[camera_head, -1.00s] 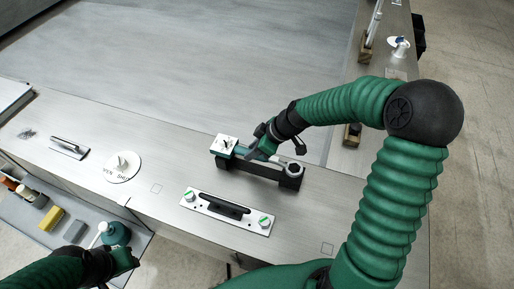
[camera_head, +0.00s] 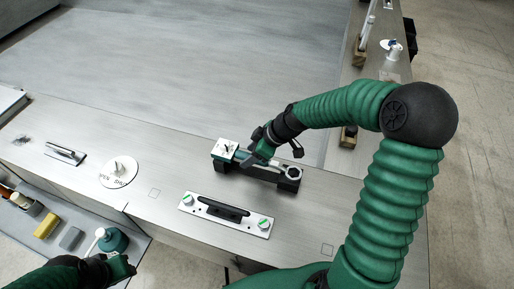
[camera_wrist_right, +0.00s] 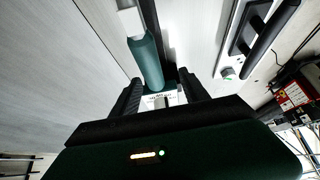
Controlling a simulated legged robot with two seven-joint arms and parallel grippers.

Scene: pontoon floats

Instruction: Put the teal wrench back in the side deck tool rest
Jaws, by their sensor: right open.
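The teal wrench (camera_head: 244,158) lies along a black tool rest (camera_head: 262,176) on the side deck. Its pale ring end (camera_head: 292,173) is at the rest's right end, and a white square plate (camera_head: 225,149) is at the left end. My right gripper (camera_head: 258,158) is over the middle of the wrench and hides part of it. In the right wrist view, the open fingers (camera_wrist_right: 160,92) are apart, with the wrench's teal handle (camera_wrist_right: 147,62) showing in the gap beyond them. I cannot tell whether they touch it. My left gripper (camera_head: 122,266) is low at left; its jaws are unclear.
A white disc (camera_head: 118,172) and a trowel-like tool (camera_head: 65,154) are further left. A lower shelf holds a teal bottle (camera_head: 114,240) and a yellow block (camera_head: 46,226).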

